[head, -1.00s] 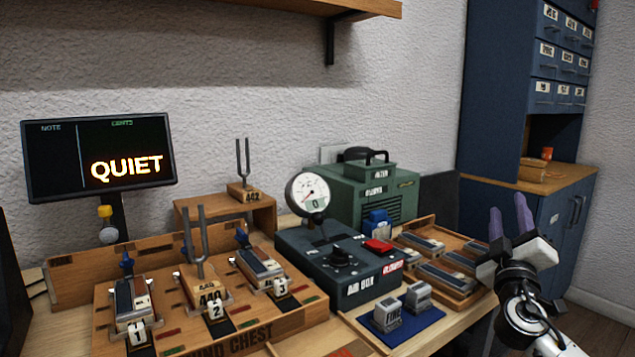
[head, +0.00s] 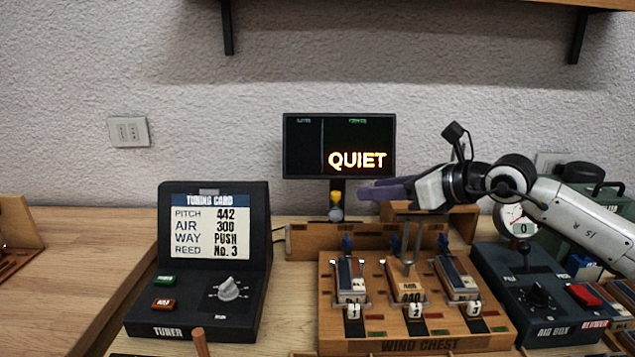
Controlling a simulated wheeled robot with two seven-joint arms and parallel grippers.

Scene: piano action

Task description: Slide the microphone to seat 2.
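The microphone (head: 336,212), a grey ball with a yellow knob on top, sits at the back rail, below the screen and left of seat 1. The wind chest (head: 415,345) has three numbered places; seat 2 (head: 414,311) is the middle one, with a tuning fork (head: 406,252) on a wooden block standing there. My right gripper (head: 366,193) reaches in from the right above the chest's back. Its purple fingers point left, their tips just right of the yellow knob with a small gap visible. The fingers overlap, so their opening is unclear. My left gripper is out of view.
The screen (head: 340,146) reading QUIET stands behind the microphone. The tuner (head: 205,300) with its card is left of the chest. The air box (head: 540,300) is at the right. A wooden stand (head: 462,222) is partly hidden behind my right gripper. Bare table (head: 80,270) lies at far left.

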